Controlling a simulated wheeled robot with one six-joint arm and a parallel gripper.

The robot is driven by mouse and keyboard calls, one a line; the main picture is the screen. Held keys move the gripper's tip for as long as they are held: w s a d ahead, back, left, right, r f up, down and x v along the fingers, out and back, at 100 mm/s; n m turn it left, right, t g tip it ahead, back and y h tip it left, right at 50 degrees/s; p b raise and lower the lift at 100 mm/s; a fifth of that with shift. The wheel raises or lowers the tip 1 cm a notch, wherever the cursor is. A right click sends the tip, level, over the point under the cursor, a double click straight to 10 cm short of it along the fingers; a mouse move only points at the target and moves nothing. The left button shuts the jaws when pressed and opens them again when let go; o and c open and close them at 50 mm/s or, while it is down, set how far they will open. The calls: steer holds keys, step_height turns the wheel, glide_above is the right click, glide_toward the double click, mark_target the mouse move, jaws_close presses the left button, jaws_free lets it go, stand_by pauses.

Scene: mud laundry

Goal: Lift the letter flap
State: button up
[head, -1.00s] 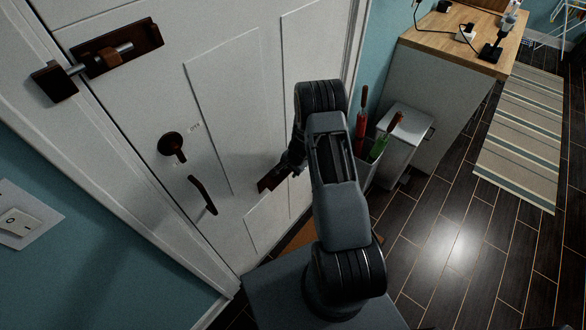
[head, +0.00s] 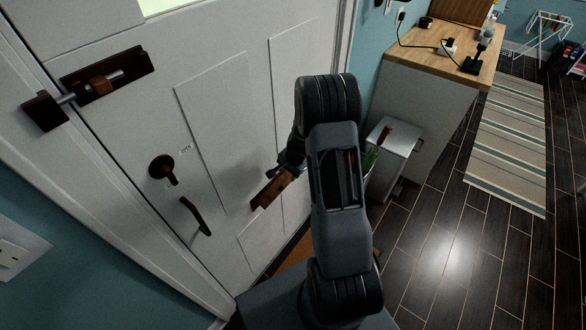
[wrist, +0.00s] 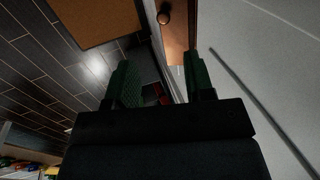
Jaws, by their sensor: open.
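The letter flap (head: 270,190) is a brown metal plate low on the white door, partly hidden behind my gripper and arm. In the wrist view the brown flap (wrist: 178,45) runs from the top edge down towards the space between the fingers, with a pale edge along its left side. A round brown knob (wrist: 164,18) shows near its top. My gripper (head: 274,171) is at the flap, close to the door. In the wrist view its green-padded fingers (wrist: 157,62) are apart, one on each side of the pale edge. I cannot tell whether they touch the flap.
The door (head: 225,110) also bears a bolt (head: 105,75), a round lock (head: 163,168) and a curved handle (head: 196,216). Dark floor and a striped rug (head: 510,140) are clear at right.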

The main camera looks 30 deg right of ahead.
steer(key=shift+v, duration=1.15)
steer(key=s+a+r+n, duration=0.4)
steer(key=s+r, duration=0.1)
steer(key=r, duration=0.3)
steer(key=s+a+r+n+t, duration=0.1)
steer(key=s+a+r+n, duration=0.3)
steer(key=s+r, duration=0.2)
steer(key=s+a+r+n+h, duration=0.1)
steer(key=s+a+r+n, duration=0.3)
steer(key=r, duration=0.6)
steer(key=shift+s+n+t, duration=0.4)
steer(key=shift+s+n, duration=0.1)
steer(key=shift+s, duration=0.5)
steer(key=shift+a, duration=0.1)
